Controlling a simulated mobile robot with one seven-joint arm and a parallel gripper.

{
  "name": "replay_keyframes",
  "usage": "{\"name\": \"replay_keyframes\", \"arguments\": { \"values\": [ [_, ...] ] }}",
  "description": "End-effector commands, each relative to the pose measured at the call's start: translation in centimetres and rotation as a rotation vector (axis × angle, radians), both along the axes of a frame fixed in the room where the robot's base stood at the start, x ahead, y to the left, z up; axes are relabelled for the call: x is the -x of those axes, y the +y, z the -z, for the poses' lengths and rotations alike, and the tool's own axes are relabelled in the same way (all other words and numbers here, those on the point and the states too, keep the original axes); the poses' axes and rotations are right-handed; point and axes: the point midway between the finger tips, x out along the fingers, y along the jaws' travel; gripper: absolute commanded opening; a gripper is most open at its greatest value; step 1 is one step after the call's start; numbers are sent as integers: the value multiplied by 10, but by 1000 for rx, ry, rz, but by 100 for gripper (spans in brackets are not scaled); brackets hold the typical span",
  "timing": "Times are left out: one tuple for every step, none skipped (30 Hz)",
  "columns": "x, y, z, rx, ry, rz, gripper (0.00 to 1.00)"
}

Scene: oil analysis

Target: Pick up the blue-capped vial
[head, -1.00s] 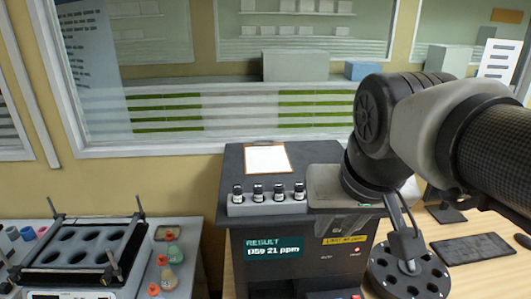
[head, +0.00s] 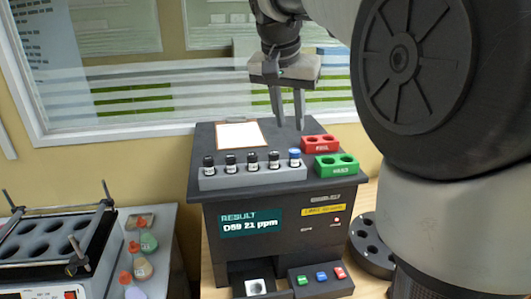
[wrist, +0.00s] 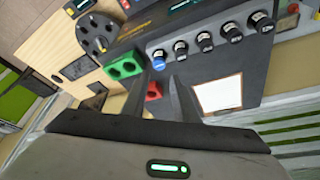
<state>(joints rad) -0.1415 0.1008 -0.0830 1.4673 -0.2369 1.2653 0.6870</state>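The blue-capped vial (head: 294,158) stands upright at the right end of a grey rack (head: 250,180) on top of the dark analyser. It also shows in the wrist view (wrist: 158,60), at the end of the row closest to my fingers. My gripper (head: 288,124) is above the back of the analyser top, pointing down, behind the vial in the head view. Its two fingers are apart with nothing between them. In the wrist view the open fingers (wrist: 160,80) reach toward the rack, with the vial just beyond the fingertips.
Several black-capped vials (head: 231,164) fill the rack beside the blue one. A red holder (head: 320,144) and a green holder (head: 337,166) sit to its right. A clipboard (head: 240,136) lies behind the rack. A round holed carousel (head: 371,246) stands lower right.

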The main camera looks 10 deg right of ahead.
Motion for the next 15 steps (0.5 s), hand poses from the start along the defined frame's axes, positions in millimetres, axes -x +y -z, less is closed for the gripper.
{"name": "replay_keyframes", "arguments": {
  "values": [
    [-3,-3,13,0,3,1,27],
    [-5,-4,19,0,4,1,27],
    [-8,-6,27,0,4,0,27],
    [-10,-8,33,0,4,0,27],
    [-12,-9,38,1,3,0,27],
    [-14,-10,45,0,4,0,27],
    [-16,-11,49,1,2,-1,27],
    [-17,-12,53,1,2,-1,27],
    [-19,-13,57,0,1,-1,27],
    [-20,-14,60,0,0,-1,27],
    [-21,-15,62,0,1,-1,27],
    [-22,-15,64,0,1,-1,27],
    [-22,-15,65,0,1,-1,27],
    [-22,-16,66,0,0,-1,27],
    [-23,-16,69,0,0,-1,27]
  ]
}}
